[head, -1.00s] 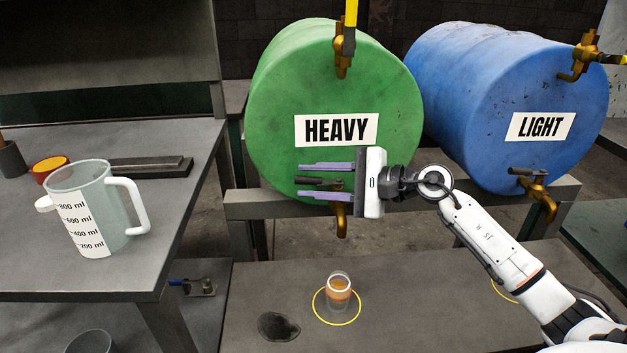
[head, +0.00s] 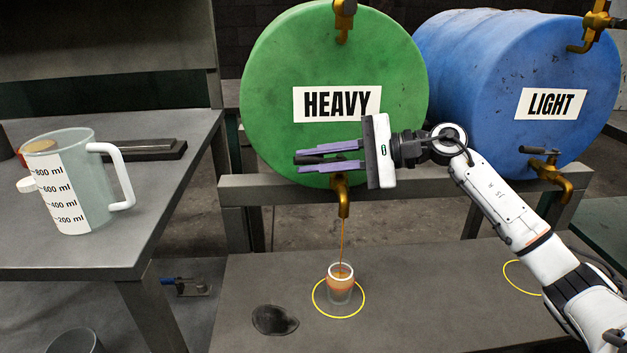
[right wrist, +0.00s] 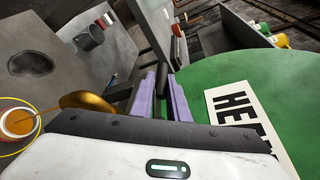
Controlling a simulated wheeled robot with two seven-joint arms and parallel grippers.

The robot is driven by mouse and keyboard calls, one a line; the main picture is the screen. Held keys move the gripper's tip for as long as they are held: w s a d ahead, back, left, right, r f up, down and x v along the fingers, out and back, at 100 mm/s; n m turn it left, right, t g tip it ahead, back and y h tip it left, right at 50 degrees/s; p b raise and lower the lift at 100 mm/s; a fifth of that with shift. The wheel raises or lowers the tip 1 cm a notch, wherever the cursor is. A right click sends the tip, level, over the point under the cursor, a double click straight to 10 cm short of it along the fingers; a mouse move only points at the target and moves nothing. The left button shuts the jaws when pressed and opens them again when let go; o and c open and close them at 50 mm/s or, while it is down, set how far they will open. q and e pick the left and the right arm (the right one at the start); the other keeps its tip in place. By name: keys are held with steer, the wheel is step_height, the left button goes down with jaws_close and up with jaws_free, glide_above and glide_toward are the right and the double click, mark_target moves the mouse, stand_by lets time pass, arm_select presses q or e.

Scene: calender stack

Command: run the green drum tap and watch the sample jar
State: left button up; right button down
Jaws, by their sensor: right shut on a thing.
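The green drum (head: 270,75), labelled HEAVY, lies on its side on a grey stand. Its brass tap (head: 343,196) is at the bottom of its face, with a thin amber stream falling from the spout. The sample jar (head: 340,292) stands upright below, inside a yellow ring, holding amber liquid and catching the stream. The jar also shows in the right wrist view (right wrist: 19,122). My right gripper (head: 297,160) is shut on the dark tap handle (head: 310,159), which lies between its purple fingers. My left gripper is not in view.
The blue LIGHT drum (head: 480,75) with its own tap stands at right, above another yellow ring (head: 515,275). A dark stain (head: 275,320) marks the bench left of the jar. A measuring jug (head: 85,190) stands on the left table.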

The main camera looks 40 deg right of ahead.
steer(key=shift+s+r+n+g+y+b, duration=0.1)
steer(key=shift+s+n+g+y+b, duration=0.2)
steer(key=shift+n+g+y+b, duration=0.3)
steer(key=shift+s+r+n+g+y+b, duration=0.1)
steer(key=shift+s+n+g+y+b, duration=0.15)
steer(key=shift+n+g+y+b, duration=0.35)
steer(key=c, duration=1.7)
jaws_free()
steer(key=shift+c, duration=0.2)
steer(key=shift+f, duration=0.1)
steer(key=v, duration=1)
steer(key=shift+s, duration=0.1)
